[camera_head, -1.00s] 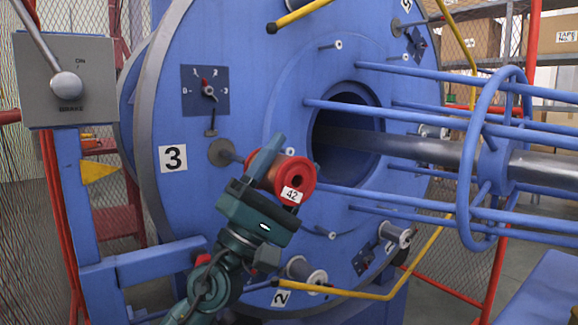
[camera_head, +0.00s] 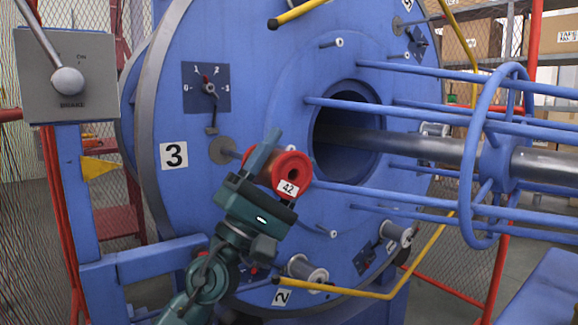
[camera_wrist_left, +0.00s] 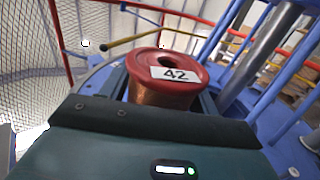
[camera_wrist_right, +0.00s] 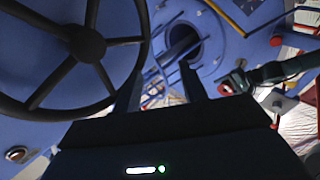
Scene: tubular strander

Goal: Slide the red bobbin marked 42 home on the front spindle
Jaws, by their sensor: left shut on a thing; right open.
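The red bobbin marked 42 (camera_head: 292,168) is held in the jaws of my left gripper (camera_head: 270,172), in front of the blue disc. In the left wrist view the bobbin (camera_wrist_left: 168,72) shows its red flange, the 42 label and copper-coloured winding between the fingers. The front spindle (camera_head: 232,154) comes out of a grey round plate beside the number 3 and points at the bobbin's back. Its tip is hidden behind the finger and bobbin, so I cannot tell whether it is in the bore. My right gripper (camera_wrist_right: 163,88) is open and empty in the right wrist view.
Blue rods (camera_head: 410,198) and a ring guide (camera_head: 468,160) stand to the right around a steel shaft (camera_head: 420,145). A dial plate (camera_head: 206,88) is above the spindle. A yellow bar (camera_head: 350,293) crosses below. A dark handwheel (camera_wrist_right: 85,45) is close to my right gripper.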

